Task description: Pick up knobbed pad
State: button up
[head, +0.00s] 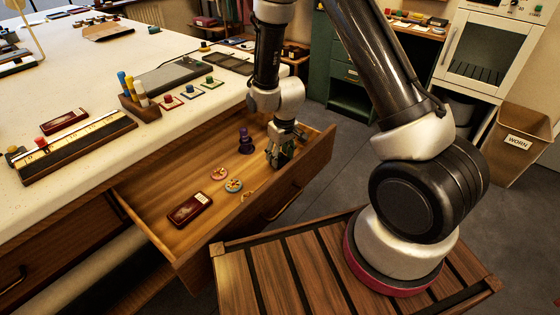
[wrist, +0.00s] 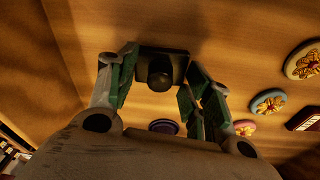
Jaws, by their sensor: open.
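The knobbed pad, a dark square plate with a round knob (wrist: 160,73), lies on the wooden drawer floor in the wrist view. My gripper (wrist: 163,62) is open, with its green-padded fingers on either side of the pad and its knob. I cannot tell whether the fingers touch it. In the head view my gripper (head: 279,158) points down inside the open drawer (head: 158,206), near its right end. The pad cannot be made out there, behind or below the fingers.
A purple knobbed piece (head: 245,142) stands left of my gripper. Round decorated discs (head: 234,185) and a dark red case (head: 190,209) lie farther left. The drawer's front wall (head: 310,165) is close to my gripper. The white tabletop (head: 60,165) overhangs behind.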

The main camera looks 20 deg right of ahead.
aim_at(280, 155)
jog(key=shift+c, duration=0.2)
jog(key=shift+s, duration=0.1)
grip_shut()
jog(key=shift+r, duration=0.1)
notch_tip(280, 155, up, 10)
jog(key=c, duration=0.7)
grip_release()
jog(key=c, duration=0.3)
